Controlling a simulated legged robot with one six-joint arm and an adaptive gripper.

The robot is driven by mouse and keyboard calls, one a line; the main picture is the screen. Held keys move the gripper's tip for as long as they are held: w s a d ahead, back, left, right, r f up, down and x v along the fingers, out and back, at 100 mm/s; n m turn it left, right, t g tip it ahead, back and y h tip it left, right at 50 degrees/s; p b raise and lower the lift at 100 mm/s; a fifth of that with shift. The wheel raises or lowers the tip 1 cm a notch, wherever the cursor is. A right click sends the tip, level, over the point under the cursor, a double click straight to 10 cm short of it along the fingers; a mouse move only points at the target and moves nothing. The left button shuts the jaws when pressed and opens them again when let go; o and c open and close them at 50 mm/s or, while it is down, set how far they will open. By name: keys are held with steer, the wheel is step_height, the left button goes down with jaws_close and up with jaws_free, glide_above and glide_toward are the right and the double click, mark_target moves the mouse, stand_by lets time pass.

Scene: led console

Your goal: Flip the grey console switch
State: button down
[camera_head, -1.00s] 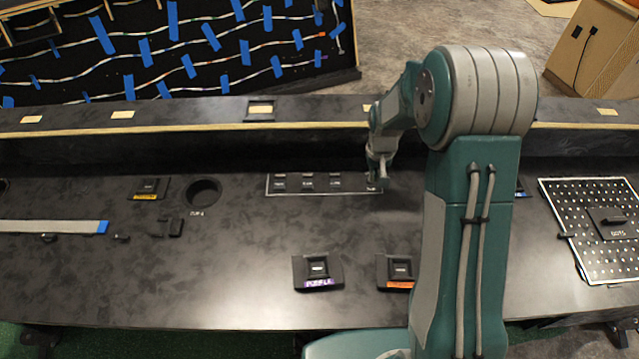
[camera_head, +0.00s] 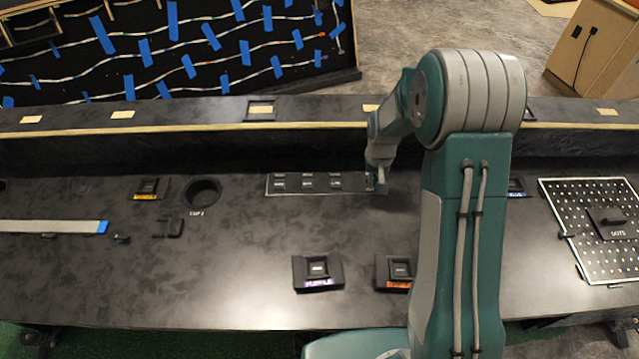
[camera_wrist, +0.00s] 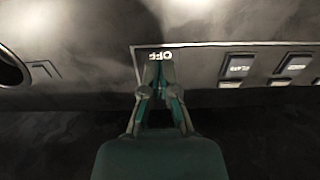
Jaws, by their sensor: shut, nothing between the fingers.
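The switch panel (camera_head: 350,192) is a dark strip with a light outline on the middle of the console, with small labelled buttons (camera_head: 307,182) on it. My gripper (camera_head: 381,188) is at its right end. In the wrist view, my gripper (camera_wrist: 158,62) is shut and empty, its fingertips over the panel end (camera_wrist: 205,50) beside a printed "OFF" seen upside down. The grey switch itself cannot be made out; the fingers cover that spot. I cannot tell whether the fingertips touch anything.
A round cup hole (camera_head: 203,193) lies to the left. Black blocks labelled purple (camera_head: 318,272) and orange (camera_head: 396,270) sit nearer the front. A raised ledge (camera_head: 200,145) runs behind the panel. A dotted board (camera_head: 600,250) lies at right. The left front surface is clear.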

steer(key=shift+w, duration=1.35)
steer(key=shift+s+r, duration=0.2)
steer(key=shift+r, duration=1.55)
steer(key=shift+s+r, duration=0.2)
steer(key=shift+r, duration=1.55)
steer(key=s+r+t, duration=0.3)
steer(key=s+r, duration=0.8)
steer(key=r, duration=0.5)
steer(key=s+r+t, duration=0.1)
steer(key=s+r, duration=0.1)
steer(key=s, duration=0.6)
steer(key=s+r+t, duration=0.1)
steer(key=s+r, duration=0.2)
steer(key=s, duration=0.6)
steer(key=shift+r+t, duration=0.2)
steer(key=shift+t, duration=0.1)
